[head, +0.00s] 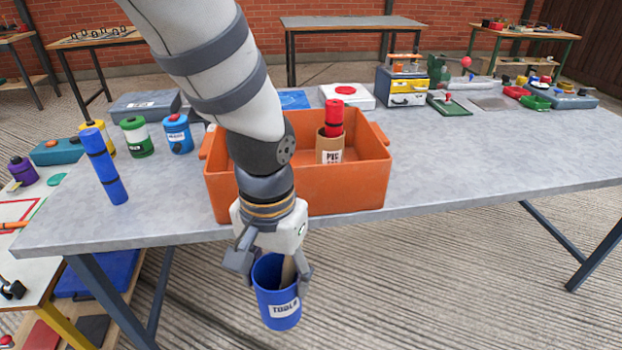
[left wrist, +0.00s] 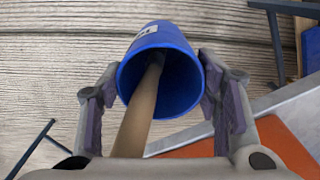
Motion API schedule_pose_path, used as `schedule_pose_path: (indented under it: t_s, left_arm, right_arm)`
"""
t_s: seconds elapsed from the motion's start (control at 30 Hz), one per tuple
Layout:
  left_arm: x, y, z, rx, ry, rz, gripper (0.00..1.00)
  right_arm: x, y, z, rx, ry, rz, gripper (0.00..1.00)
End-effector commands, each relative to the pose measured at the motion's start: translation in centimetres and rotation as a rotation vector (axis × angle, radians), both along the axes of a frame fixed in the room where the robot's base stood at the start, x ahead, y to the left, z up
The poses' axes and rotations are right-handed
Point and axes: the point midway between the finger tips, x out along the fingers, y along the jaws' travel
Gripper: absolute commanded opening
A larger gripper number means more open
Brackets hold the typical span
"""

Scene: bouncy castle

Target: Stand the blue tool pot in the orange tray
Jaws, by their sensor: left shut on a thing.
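The blue tool pot (head: 277,299) has a white label reading TOOLS and a brown handle sticking out of it. My left gripper (head: 272,268) is shut on the pot and holds it in front of the table's front edge, over the floor. In the left wrist view the pot (left wrist: 178,88) sits between the fingers, its mouth facing the camera with the handle inside. The orange tray (head: 345,190) stands on the table behind the gripper, partly hidden by my left arm. A brown pot labelled PVC (head: 329,150) with a red roll stands in it. My right gripper is not in view.
A blue roll (head: 104,168) stands on the table left of the tray, with green and blue canisters (head: 178,134) behind it. A toolbox (head: 403,85) and small items stand at the back right. The table right of the tray is clear.

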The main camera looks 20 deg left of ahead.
Motion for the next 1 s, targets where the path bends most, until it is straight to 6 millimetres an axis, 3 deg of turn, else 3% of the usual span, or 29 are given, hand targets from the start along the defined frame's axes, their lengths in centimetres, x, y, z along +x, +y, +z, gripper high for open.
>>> schedule_pose_path:
  t_s: [0.13, 0.57, 0.87, 1.0]
  left_arm:
    - [0.2, 0.0, 2.3, 0.001, -0.048, 0.0, 0.0]
    - [0.4, 0.1, 1.8, 0.001, -0.035, -0.003, 0.0]
    - [3.2, 2.2, 6.3, 0.0, -0.033, -0.056, 0.0]
    - [5.2, 3.7, 9.5, 0.0, -0.03, -0.096, 0.0]
  right_arm:
    - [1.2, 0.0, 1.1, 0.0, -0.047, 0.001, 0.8]
    - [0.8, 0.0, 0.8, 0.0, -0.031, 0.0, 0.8]
    - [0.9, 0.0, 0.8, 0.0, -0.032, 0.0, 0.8]
    - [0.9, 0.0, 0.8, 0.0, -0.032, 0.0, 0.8]
